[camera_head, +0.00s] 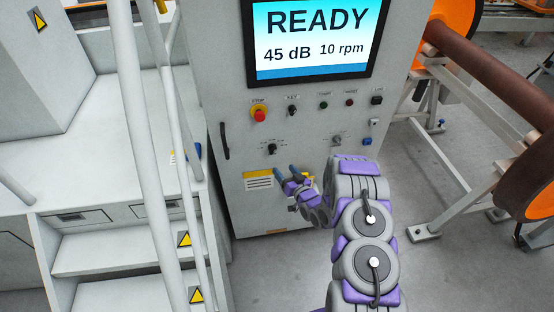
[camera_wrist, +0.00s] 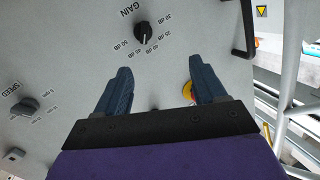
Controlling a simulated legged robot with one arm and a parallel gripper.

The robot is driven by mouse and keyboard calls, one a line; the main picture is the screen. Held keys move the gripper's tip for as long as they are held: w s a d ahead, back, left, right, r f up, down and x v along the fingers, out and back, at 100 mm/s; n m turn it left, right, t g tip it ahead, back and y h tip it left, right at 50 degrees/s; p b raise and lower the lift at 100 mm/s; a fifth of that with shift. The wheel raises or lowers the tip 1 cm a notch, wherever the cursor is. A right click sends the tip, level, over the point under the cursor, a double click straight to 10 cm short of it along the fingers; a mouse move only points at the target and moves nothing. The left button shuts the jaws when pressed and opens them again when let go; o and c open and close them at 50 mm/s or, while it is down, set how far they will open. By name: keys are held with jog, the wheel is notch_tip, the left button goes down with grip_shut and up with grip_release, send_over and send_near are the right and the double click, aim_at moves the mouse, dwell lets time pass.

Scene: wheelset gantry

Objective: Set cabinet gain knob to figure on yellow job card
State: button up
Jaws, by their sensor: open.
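The gain knob (camera_wrist: 143,33) is black, under the word GAIN in the wrist view, with dB marks around it. The same gain knob (camera_head: 271,148) shows small on the cabinet (camera_head: 225,90) in the head view. The screen (camera_head: 312,38) reads READY, 45 dB and 10 rpm. My gripper (camera_head: 286,171) is open and empty in front of the panel, below the gain knob. In the wrist view its fingers (camera_wrist: 163,78) are spread, apart from the knob. A yellow-topped card (camera_head: 258,180) is on the lower cabinet front; its writing is too small to read.
The speed knob (camera_wrist: 26,106) is left in the wrist view. A red stop button on a yellow base (camera_head: 259,114) and several small controls sit above the knobs. A door handle (camera_head: 224,141) is at the left edge. White stair rails (camera_head: 150,130) stand left; a wheelset (camera_head: 500,90) lies right.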

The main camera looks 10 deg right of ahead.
jog(key=f+n, duration=0.2)
jog(key=n+t+y+b, duration=0.1)
jog(key=n+t+b, duration=0.3)
jog(key=n, duration=0.8)
send_near(273, 149)
jog(key=w+a+r+g+b, duration=0.1)
jog(key=w+b, duration=0.3)
jog(key=w, duration=0.4)
jog(key=shift+a+r, duration=0.15)
jog(key=shift+a, duration=0.6)
jog(key=shift+c, duration=0.3)
jog(key=c, duration=1)
jog(key=shift+m+t+h, duration=0.3)
jog(key=shift+m+t, duration=0.2)
jog(key=shift+m, duration=0.5)
jog(key=o, duration=1.1)
jog(key=shift+c, duration=0.2)
